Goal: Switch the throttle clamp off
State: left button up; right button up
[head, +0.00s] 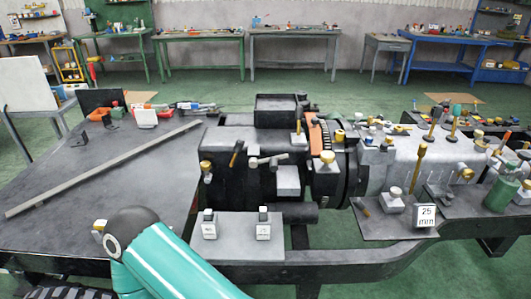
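A dark machine block (240,145) with several levers and knobs stands in the middle of the head view. A silver lever (268,160) and a brass-knobbed handle (328,158) sit on its front. Two small labelled switches, a left one (209,226) and a right one (263,226), stand on a grey plate (236,247) below it. I cannot tell which part is the throttle clamp, nor its state. A teal link of my own arm (165,265) enters at the bottom left, with its black joint bent. Neither gripper is in view.
A long grey bar (105,168) lies across the dark table (60,215) at left. Workbenches line the back wall. Green floor is open behind the machine.

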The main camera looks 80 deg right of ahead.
aim_at(239, 145)
jog(key=u, duration=0.25)
jog(key=i, duration=0.2)
jog(key=u, duration=3.85)
jog(key=i, duration=0.6)
jog(key=u, duration=5.55)
jog(key=i, duration=0.45)
jog(key=u, duration=0.05)
